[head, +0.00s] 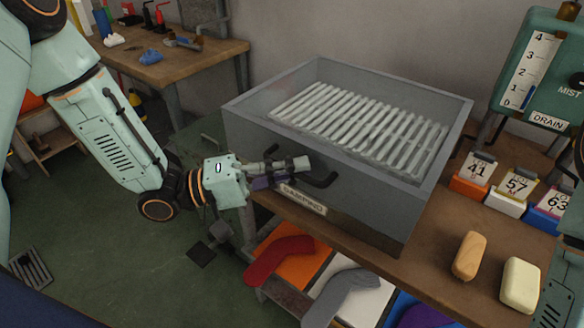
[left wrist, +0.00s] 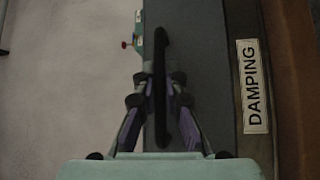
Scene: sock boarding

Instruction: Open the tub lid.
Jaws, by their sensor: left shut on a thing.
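The grey tub (head: 330,170) stands on the wooden bench, with a DAMPING label (head: 304,198) below its front. A pale slatted rack (head: 365,125) shows inside its top; I cannot clearly tell a see-through lid from an open top. A dark bar handle (head: 324,181) sits on the tub's front, and it also shows in the left wrist view (left wrist: 160,50). My left gripper (head: 290,168) is shut on this handle. In the left wrist view its fingers (left wrist: 160,85) lie on both sides of the bar. My right gripper is out of view.
Numbered blocks (head: 473,174), a tan bar (head: 469,255) and a cream bar (head: 520,284) are right of the tub. A DRAIN gauge (head: 535,75) stands behind. Red (head: 278,258) and grey (head: 343,297) socks lie below the bench. Another table (head: 165,65) is back left.

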